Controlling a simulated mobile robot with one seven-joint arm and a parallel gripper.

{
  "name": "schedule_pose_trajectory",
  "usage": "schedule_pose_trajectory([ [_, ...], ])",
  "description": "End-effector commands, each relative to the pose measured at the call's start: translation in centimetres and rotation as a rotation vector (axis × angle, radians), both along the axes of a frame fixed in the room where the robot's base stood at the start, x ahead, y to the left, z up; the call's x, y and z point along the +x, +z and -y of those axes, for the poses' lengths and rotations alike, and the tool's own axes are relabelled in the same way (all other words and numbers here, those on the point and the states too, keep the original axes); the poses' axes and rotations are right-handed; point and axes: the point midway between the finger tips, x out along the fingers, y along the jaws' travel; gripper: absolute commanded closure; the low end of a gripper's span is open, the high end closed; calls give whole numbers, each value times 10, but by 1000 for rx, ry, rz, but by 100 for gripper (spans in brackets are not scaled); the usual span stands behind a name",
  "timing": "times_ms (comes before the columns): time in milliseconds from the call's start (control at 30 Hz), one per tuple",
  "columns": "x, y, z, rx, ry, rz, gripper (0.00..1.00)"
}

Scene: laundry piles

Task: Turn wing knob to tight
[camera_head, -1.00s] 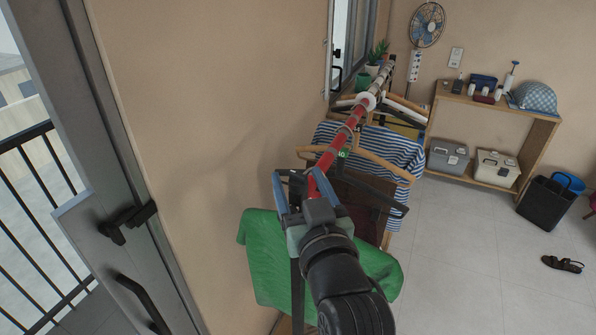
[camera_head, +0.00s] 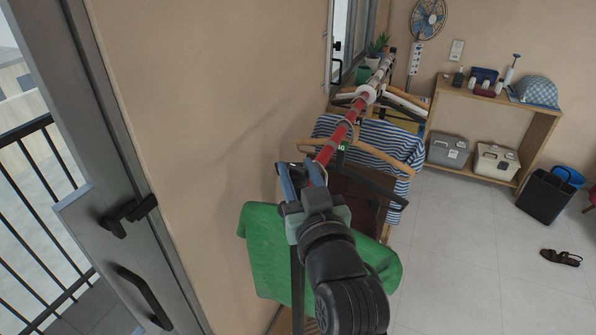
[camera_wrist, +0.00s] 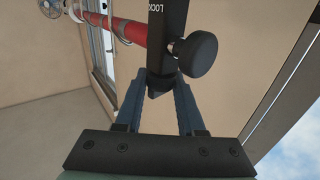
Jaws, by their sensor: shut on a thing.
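A red rail (camera_head: 338,138) runs away from me, and its near end also shows in the wrist view (camera_wrist: 130,29). A black upright bracket (camera_wrist: 166,22) marked "LOCK" stands at that end. A round black knob (camera_wrist: 195,54) on a silver stem sticks out to its right, outside my fingers. My gripper (camera_wrist: 160,88) has its blue fingers shut on a dark part at the bracket's lower end. This part looks like the wing knob, but its shape is mostly hidden between the fingers. In the head view my gripper (camera_head: 303,174) is at the rail's near end.
Clothes hang on the rail: a striped shirt (camera_head: 400,141) and a green cloth (camera_head: 262,250) close under my gripper. The wall (camera_head: 220,90) is near on the left, with a grey door frame (camera_head: 125,190). A shelf (camera_head: 547,150) stands at the right rear. The right-hand floor is mostly clear.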

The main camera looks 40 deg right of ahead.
Motion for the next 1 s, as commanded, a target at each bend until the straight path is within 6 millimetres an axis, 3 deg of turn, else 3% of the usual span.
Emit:
schedule_pose_trajectory([
  [767, 0, -2, 0, 2, 136, -3, 100],
  [800, 0, -2, 0, 2, 136, -3, 57],
  [933, 0, -1, 0, 1, 136, -2, 33],
  [1000, 0, -1, 0, 1, 136, -2, 32],
])
